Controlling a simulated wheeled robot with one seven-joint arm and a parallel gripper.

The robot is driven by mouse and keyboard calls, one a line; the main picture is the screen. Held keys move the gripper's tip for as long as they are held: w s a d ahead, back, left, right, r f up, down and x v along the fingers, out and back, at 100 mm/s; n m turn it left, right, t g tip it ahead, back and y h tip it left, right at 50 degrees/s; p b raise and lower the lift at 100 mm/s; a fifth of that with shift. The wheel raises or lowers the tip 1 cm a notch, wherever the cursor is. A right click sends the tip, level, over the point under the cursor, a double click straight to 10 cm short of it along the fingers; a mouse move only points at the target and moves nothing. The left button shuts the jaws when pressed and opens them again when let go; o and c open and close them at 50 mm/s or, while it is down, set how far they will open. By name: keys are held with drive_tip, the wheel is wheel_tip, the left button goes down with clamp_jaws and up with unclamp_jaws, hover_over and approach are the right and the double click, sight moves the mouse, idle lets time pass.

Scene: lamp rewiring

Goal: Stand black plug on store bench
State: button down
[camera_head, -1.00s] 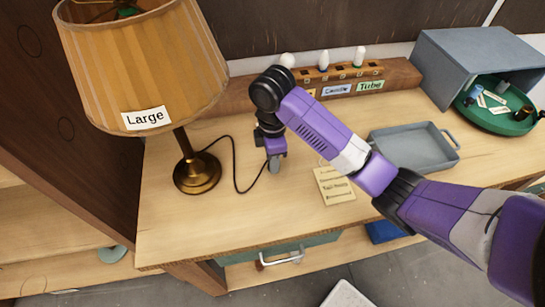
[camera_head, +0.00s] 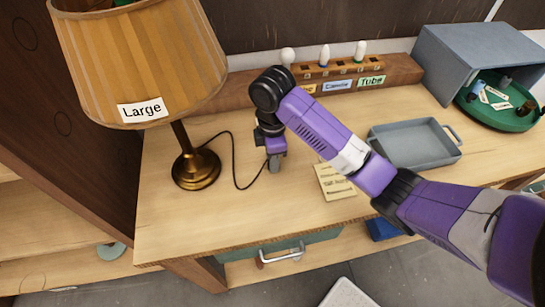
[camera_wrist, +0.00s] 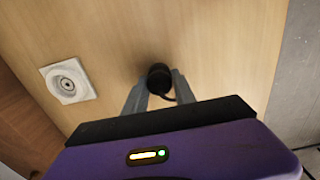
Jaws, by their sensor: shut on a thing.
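My gripper (camera_head: 275,163) is low over the wooden bench (camera_head: 225,225), to the right of the lamp base, fingers pointing down. In the wrist view my gripper (camera_wrist: 158,88) is shut on the black plug (camera_wrist: 159,75), which shows as a dark round end between the fingertips. A dark cord runs from the plug. In the head view the plug is mostly hidden by the fingers, and the cord (camera_head: 234,165) curves from there to the lamp (camera_head: 196,168) labelled "Large". I cannot tell whether the plug touches the bench.
A white square socket plate (camera_wrist: 68,80) shows left of the plug in the wrist view. A paper note (camera_head: 334,182) and grey tray (camera_head: 415,155) lie to the right. A wooden bulb rack (camera_head: 400,72) stands behind. A green round tray (camera_head: 500,118) is far right.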

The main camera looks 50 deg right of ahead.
drive_tip(key=shift+f, duration=0.2)
drive_tip(key=c, duration=0.9)
unclamp_jaws()
drive_tip(key=shift+c, duration=0.2)
wheel_tip(320, 180, up, 8)
drive_tip(key=p, duration=0.2)
drive_tip(key=shift+f+p, duration=0.1)
drive_tip(key=shift+p, duration=0.3)
